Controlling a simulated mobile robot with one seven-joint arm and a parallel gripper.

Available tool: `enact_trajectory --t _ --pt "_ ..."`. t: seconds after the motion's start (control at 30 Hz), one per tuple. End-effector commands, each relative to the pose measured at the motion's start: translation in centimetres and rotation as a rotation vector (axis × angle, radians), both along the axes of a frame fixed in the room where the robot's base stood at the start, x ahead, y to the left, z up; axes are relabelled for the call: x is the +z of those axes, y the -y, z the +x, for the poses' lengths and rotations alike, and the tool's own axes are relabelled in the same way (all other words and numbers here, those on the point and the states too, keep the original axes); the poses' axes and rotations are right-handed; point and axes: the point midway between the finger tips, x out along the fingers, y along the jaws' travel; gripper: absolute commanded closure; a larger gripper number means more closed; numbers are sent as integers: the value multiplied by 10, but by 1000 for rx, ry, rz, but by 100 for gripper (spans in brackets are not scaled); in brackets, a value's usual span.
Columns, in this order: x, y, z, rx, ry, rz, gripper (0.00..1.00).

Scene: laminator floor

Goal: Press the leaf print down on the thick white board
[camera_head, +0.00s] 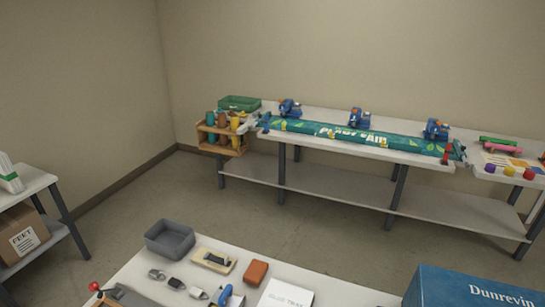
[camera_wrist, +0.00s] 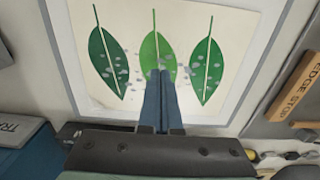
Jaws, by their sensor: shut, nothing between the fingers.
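The leaf print (camera_wrist: 130,25) lies flat below me in the wrist view, a cream sheet with three green leaves. Scattered grey-blue spots show on it, mostly over the leaves' middles. A pale board (camera_wrist: 265,45) with a grey border shows around the sheet; I cannot tell its thickness. My gripper (camera_wrist: 162,73) is shut and empty, its blue fingers pointing at the lower part of the middle leaf. I cannot tell whether the fingertips touch the print. The fingers hide part of the middle leaf and the sheet's lower edge. Neither print nor gripper shows in the head view.
In the head view, a near table holds a grey bin (camera_head: 170,240), small tools and a blue box (camera_head: 465,290). A long bench (camera_head: 350,150) stands behind.

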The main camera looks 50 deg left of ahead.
Motion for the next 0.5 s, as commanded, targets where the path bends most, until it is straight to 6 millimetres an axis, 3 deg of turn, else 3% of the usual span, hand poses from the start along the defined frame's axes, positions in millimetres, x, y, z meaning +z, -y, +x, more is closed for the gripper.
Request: enact_trajectory --t 0.5 --pt "-9 0 0 0 0 0 100"
